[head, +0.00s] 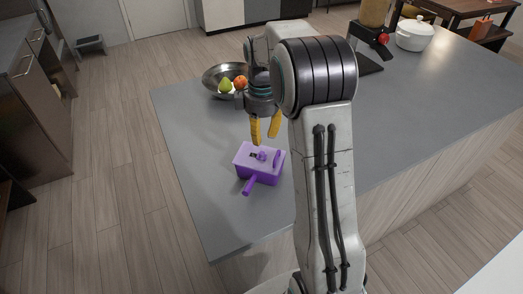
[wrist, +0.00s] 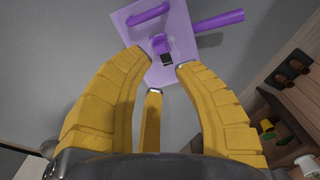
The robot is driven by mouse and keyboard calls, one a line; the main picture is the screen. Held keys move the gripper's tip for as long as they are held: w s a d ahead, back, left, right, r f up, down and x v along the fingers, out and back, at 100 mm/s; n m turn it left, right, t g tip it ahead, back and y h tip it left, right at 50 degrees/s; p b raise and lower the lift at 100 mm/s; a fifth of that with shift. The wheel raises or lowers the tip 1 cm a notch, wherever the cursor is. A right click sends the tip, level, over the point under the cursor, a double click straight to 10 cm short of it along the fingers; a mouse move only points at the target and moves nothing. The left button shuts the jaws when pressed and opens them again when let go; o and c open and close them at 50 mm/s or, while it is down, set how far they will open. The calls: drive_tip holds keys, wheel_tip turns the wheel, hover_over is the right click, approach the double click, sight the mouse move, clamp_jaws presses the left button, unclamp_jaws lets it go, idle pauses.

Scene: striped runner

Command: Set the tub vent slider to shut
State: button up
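The purple tub (head: 243,162) sits near the left edge of the grey counter, its bar handle (head: 249,187) pointing to the front. Its lid has a raised grip (head: 277,158) and a small slider knob (head: 262,156) beside a dark vent opening (head: 253,155). In the wrist view the lid (wrist: 181,42) shows the knob (wrist: 159,42) next to the dark opening (wrist: 166,59), which is at least partly uncovered. My gripper (head: 265,136), with yellow fingers, is above the lid. In the wrist view my gripper (wrist: 164,62) is open and empty, its fingertips spread around the opening.
A metal bowl (head: 211,78) with a green pear (head: 225,86) and other fruit stands behind the tub. The counter left and front of the tub is clear.

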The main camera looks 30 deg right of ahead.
sight(262, 153)
drive_tip(key=shift+f+n, duration=0.1)
drive_tip(key=shift+n, duration=0.4)
drive_tip(key=shift+f, duration=3.6)
clamp_jaws()
